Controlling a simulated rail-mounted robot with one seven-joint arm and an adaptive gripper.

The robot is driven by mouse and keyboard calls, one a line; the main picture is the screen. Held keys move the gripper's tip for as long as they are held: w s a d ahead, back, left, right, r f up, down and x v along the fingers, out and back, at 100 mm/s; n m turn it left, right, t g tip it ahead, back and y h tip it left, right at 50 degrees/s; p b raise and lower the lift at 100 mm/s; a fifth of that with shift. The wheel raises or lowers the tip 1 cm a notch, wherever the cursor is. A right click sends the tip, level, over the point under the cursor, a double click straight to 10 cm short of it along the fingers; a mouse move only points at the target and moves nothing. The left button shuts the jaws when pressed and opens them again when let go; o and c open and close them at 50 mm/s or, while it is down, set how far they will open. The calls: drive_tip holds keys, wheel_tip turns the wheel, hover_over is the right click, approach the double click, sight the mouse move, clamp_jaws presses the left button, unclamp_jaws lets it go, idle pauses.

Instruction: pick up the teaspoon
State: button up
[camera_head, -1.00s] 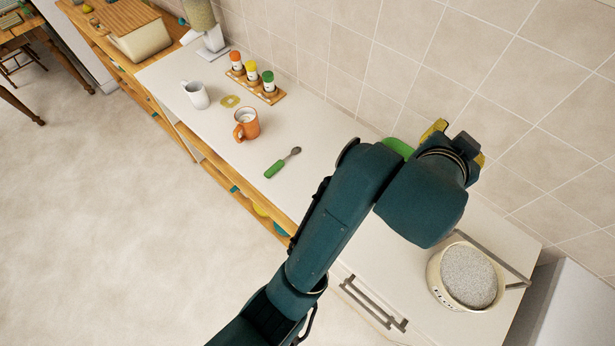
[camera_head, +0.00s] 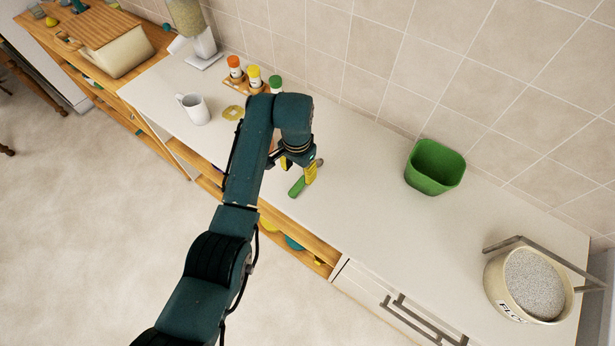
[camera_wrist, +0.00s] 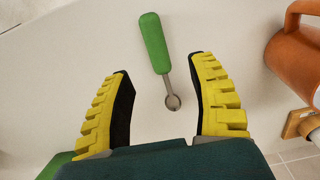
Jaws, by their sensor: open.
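The teaspoon has a green handle (camera_head: 297,187) and a grey metal bowl, and lies flat on the white counter. It also shows in the wrist view (camera_wrist: 155,45), with its bowl between my gripper's two fingers and its handle pointing away beyond them. My gripper (camera_wrist: 158,95) is open and empty, with yellow ribbed fingers and dark pads, apart from the spoon on both sides. In the head view my gripper (camera_head: 297,172) is over the counter at the spoon and hides part of it.
The orange mug (camera_wrist: 295,55) stands close to the right finger side in the wrist view. A white mug (camera_head: 194,108), a spice rack (camera_head: 238,83), a green container (camera_head: 435,168) and a flour pot (camera_head: 528,285) stand on the counter. Counter between spoon and green container is clear.

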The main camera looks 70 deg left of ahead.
sight(300, 183)
wheel_tip(300, 183, down, 7)
drive_tip(key=shift+w+d+r+p, duration=0.1)
drive_tip(key=shift+d+p, duration=0.05)
drive_tip(key=shift+p, duration=0.25)
clamp_jaws()
